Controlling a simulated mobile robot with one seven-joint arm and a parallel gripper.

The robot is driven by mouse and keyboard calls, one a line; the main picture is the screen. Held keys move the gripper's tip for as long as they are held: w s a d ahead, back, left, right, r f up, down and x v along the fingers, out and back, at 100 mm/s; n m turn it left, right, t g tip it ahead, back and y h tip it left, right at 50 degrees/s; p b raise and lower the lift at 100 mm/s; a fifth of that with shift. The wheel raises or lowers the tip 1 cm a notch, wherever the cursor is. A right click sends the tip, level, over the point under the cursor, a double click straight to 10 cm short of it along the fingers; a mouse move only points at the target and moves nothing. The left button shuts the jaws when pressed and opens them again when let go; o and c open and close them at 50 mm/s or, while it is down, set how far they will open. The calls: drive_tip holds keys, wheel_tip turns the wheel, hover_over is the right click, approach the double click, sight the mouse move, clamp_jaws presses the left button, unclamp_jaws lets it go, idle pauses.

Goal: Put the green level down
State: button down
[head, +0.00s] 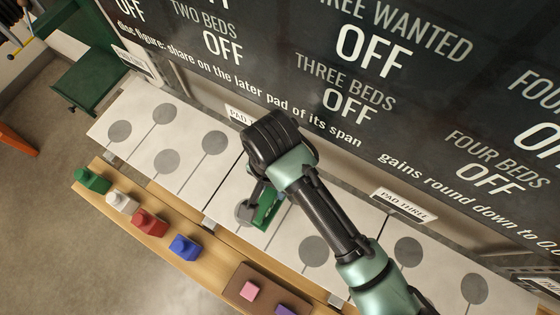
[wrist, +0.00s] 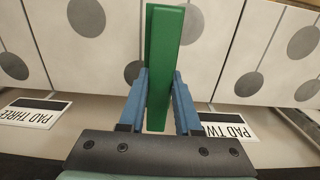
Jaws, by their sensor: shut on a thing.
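The green level (head: 267,208) is a long green bar. It is held in my gripper (head: 260,190) over the white pads (head: 190,165), near a dark seam between two of them. In the wrist view the level (wrist: 165,60) stands between the two blue fingers of my gripper (wrist: 159,78), which are shut on its sides. It reaches past the fingertips toward the grey discs. I cannot tell whether its lower end touches the pad. My arm hides part of the pads in the head view.
A wooden ledge (head: 222,256) along the pads' near side holds green (head: 92,180), white (head: 121,202), red (head: 149,222) and blue (head: 185,247) blocks. A brown tray (head: 233,280) holds a pink block (head: 250,291) and a purple one. A dark lettered board (head: 300,55) stands behind.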

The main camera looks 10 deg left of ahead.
drive_tip(key=shift+w+f+p, duration=0.1)
drive_tip(key=shift+f+p, duration=0.2)
drive_tip(key=shift+f, duration=2.3)
drive_tip(key=shift+f, duration=0.1)
drive_tip(key=c, duration=0.6)
unclamp_jaws()
